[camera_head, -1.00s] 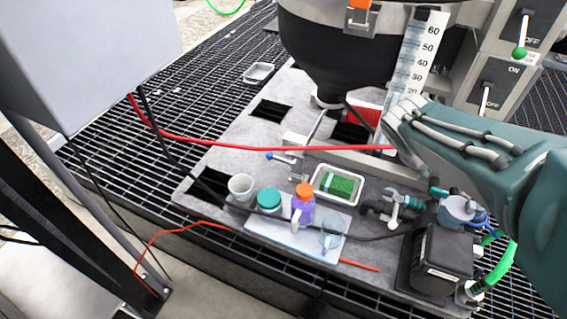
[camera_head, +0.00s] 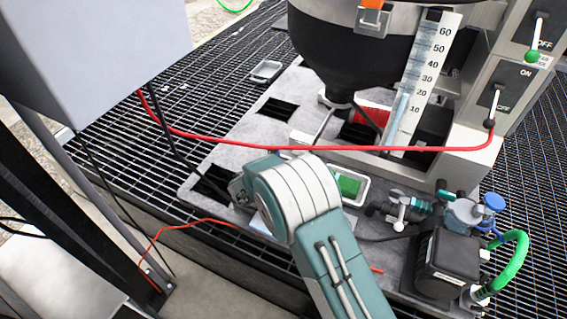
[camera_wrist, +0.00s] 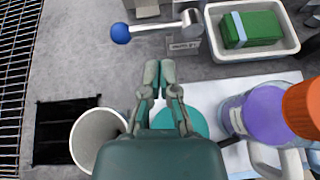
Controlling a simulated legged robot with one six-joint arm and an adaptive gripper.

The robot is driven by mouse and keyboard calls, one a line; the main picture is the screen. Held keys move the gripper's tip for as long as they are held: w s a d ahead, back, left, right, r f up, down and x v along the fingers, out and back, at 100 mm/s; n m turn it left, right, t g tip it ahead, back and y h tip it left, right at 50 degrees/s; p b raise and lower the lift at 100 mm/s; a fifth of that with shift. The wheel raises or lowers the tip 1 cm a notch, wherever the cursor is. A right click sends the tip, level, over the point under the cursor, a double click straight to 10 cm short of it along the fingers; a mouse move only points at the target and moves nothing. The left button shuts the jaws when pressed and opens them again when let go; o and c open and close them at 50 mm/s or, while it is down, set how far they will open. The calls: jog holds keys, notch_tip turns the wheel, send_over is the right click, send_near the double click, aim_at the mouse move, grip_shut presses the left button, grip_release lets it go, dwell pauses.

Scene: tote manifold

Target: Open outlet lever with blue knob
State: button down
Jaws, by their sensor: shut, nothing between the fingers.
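The outlet lever (camera_wrist: 160,27) shows in the wrist view as a metal rod with a blue knob (camera_wrist: 120,33) at its left end and a round metal hub at its right end. It lies roughly level across the upper middle. My gripper (camera_wrist: 159,68) is shut and empty. Its fingertips point up the picture, below the lever and to the right of the knob, apart from both. In the head view my arm (camera_head: 290,195) covers the lever, the knob and the gripper's fingers.
In the wrist view a white cup (camera_wrist: 88,140) stands left of my gripper, and a teal-lidded jar is partly hidden behind it. A purple bottle with an orange cap (camera_wrist: 304,108) stands right. A white tray (camera_wrist: 228,57) holds a green block. A red hose (camera_head: 300,148) crosses the head view.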

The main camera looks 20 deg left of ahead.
jog(key=w+a+f+n, duration=0.1)
jog(key=w+f, duration=0.5)
jog(key=w, duration=0.2)
jog(key=shift+a+f+y, duration=0.2)
jog(key=shift+a+y, duration=0.1)
jog(key=shift+a+r, duration=0.1)
dwell(0.4)
jog(key=shift+d+r, duration=0.2)
jog(key=shift+a, duration=0.25)
